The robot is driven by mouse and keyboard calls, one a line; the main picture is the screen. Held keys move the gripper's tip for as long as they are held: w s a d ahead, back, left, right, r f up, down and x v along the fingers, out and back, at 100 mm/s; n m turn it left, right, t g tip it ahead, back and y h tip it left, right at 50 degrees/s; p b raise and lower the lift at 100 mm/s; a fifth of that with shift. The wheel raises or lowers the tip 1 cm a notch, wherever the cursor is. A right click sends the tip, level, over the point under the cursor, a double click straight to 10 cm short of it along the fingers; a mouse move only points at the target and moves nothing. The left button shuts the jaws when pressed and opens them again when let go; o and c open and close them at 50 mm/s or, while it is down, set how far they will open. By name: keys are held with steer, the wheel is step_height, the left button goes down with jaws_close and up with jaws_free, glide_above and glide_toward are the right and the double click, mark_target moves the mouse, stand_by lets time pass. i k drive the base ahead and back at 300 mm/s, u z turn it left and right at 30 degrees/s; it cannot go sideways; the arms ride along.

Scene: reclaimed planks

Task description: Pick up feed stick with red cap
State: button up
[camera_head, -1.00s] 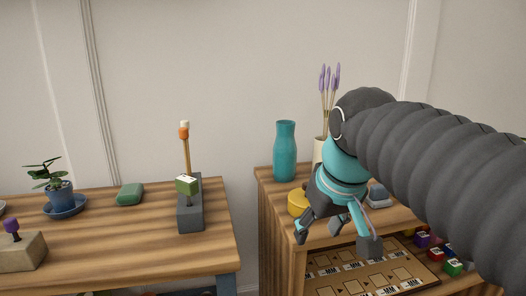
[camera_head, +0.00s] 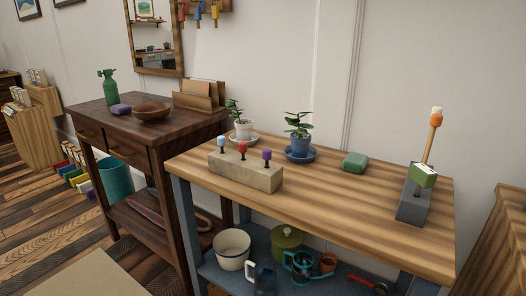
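The feed stick with the red cap (camera_head: 242,147) stands upright in a pale block-shaped holder (camera_head: 262,180) near the left front of the striped wooden table. It is the middle of three short sticks. A blue-capped stick (camera_head: 221,142) stands to its left and a purple-capped stick (camera_head: 266,154) to its right. Only the caps and short dark stems show above the holder. My gripper is not in view now, so its opening cannot be seen.
Two potted plants (camera_head: 299,133) on saucers stand behind the holder. A green block (camera_head: 354,162) and a grey stand (camera_head: 413,203) with an orange-topped stick (camera_head: 434,121) are to the right. The tabletop (camera_head: 330,205) between is clear. A dark side table (camera_head: 110,113) adjoins at left.

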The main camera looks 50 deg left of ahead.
mark_target(242, 146)
steer(key=u, duration=2.05)
